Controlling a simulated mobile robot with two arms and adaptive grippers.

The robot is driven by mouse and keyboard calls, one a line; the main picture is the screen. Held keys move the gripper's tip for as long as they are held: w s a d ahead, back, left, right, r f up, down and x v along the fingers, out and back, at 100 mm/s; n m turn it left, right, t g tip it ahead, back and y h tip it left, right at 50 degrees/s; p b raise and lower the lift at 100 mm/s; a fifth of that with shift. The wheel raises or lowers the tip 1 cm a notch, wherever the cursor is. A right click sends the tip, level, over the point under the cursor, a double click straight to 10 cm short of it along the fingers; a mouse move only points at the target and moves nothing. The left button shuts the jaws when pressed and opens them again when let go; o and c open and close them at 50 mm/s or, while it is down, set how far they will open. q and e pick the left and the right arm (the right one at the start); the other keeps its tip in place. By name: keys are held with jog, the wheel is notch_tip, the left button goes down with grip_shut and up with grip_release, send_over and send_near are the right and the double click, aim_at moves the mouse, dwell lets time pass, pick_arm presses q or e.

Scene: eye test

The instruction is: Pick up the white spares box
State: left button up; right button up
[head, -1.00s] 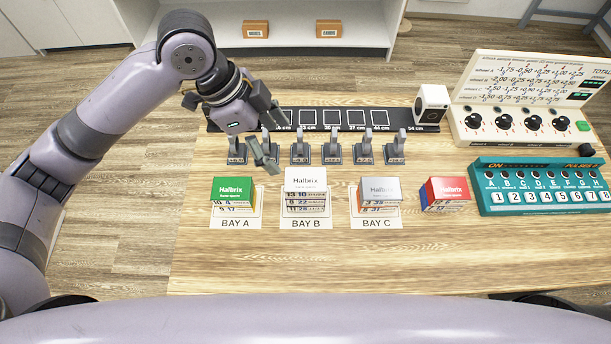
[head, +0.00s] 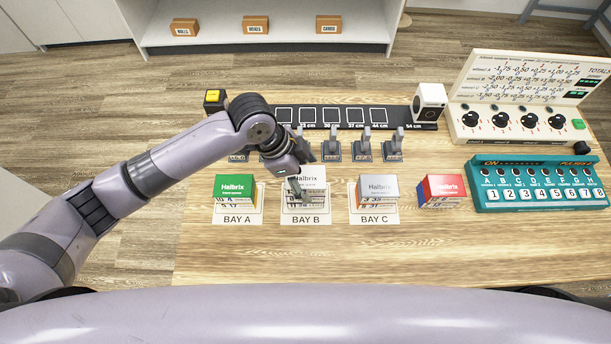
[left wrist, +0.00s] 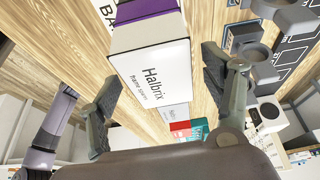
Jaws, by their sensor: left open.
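The white spares box (head: 315,176), marked Halbrix, stands on the BAY B card (head: 306,219). My left gripper (head: 297,183) is open at the box in the head view and hides its left part. In the left wrist view the box's white face (left wrist: 153,75) shows between my left gripper's two spread fingers (left wrist: 160,68), with a purple band along its far side. I cannot tell whether a finger touches it. My right gripper is in neither view.
A green box (head: 234,186) stands left, a grey-topped box (head: 378,186) and a red-and-blue box (head: 442,188) right. Several small levers (head: 362,152) stand behind. A teal panel (head: 540,185) and a dial console (head: 515,122) are at right. The table front is bare.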

pick_arm(q)
jog(key=shift+f, duration=0.25)
jog(key=shift+c, duration=0.5)
jog(key=shift+r, duration=0.1)
jog(key=c, duration=1.3)
